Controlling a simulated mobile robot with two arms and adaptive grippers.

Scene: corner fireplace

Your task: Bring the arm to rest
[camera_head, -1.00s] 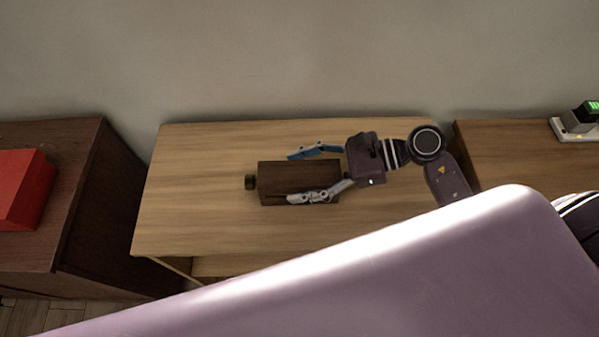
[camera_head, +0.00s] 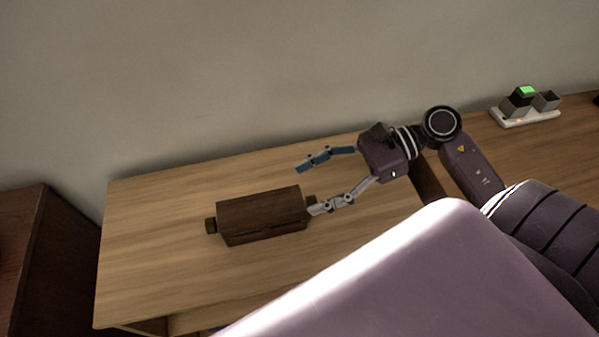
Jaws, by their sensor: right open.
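My right gripper (camera_head: 315,188) is open over the light wooden table, at the right end of a dark wooden box (camera_head: 262,216). Its upper finger is blue and its lower finger is pale grey. The lower fingertip shows close by the box's right knob; I cannot tell whether they touch. Nothing is between the fingers. The box lies on the table with a knob showing at each end. My right arm comes in from the right. My left gripper is not in view.
The light wooden table (camera_head: 150,270) has free room left of the box. A dark brown cabinet (camera_head: 30,250) stands at the left. A brown surface at the right bears a white tray (camera_head: 530,117) with small dark containers, one green on top. A plain wall is behind.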

